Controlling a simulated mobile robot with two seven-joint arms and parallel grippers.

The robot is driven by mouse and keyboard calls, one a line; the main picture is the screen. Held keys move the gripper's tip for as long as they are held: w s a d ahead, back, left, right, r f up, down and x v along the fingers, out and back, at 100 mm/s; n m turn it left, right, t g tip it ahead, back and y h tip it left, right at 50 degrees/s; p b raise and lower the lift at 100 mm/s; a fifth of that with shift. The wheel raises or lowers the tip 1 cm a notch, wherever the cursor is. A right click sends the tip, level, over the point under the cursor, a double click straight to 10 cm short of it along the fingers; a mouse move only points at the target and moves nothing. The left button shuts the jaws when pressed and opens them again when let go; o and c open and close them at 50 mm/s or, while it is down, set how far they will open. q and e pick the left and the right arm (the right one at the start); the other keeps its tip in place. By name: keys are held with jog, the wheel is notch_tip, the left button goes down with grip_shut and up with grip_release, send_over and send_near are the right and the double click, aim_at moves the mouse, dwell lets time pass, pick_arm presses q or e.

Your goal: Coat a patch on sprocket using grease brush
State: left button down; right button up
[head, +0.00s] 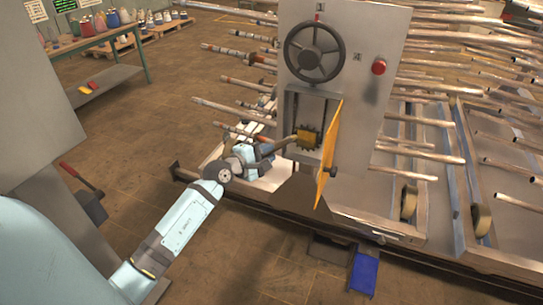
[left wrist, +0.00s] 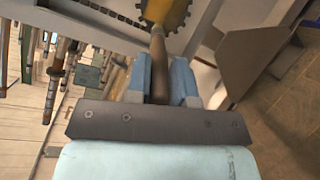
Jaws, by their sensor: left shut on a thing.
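My left gripper (head: 264,150) is shut on the handle of the grease brush, in front of the machine's opening. The brown handle (left wrist: 158,72) lies between the blue fingers (left wrist: 165,82) in the left wrist view. The brush's yellow head (head: 307,138) is at the dark toothed sprocket (head: 297,149) and covers part of it. In the left wrist view the yellow head (left wrist: 168,14) overlaps the sprocket (left wrist: 148,22) at the top edge. I cannot tell whether bristles touch it. My right gripper is not in view.
A yellow guard panel (head: 329,160) stands open just right of the sprocket. The grey machine panel (head: 345,60) carries a handwheel (head: 314,51) and a red button (head: 379,67). Metal rods (head: 232,108) stick out at left and right.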

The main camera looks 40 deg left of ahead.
pick_arm(q)
jog(key=shift+d+r+p, duration=0.1)
jog(key=shift+r+p, duration=0.25)
jog(key=shift+r, duration=0.15)
jog(key=shift+w+d+p, duration=0.2)
jog(key=shift+d+p, duration=0.3)
jog(key=shift+d, duration=0.2)
jog(key=d+p, duration=0.1)
jog(key=d, duration=0.1)
jog(key=w+d+p, duration=0.1)
jog(key=d, duration=0.2)
jog(key=shift+w+d+f+p, duration=0.1)
jog(key=shift+w+d+p, duration=0.1)
jog(key=shift+p, duration=0.15)
jog(key=shift+s, duration=0.15)
jog(key=shift+s+d+p, duration=0.25)
jog(key=shift+s+p, duration=0.1)
jog(key=shift+s, duration=0.6)
jog(key=shift+s+d+p, duration=0.2)
jog(key=shift+s+p, duration=0.1)
jog(key=shift+s, duration=0.6)
jog(key=shift+s+d+p, duration=0.25)
jog(key=shift+s+p, duration=0.1)
jog(key=shift+s, duration=0.6)
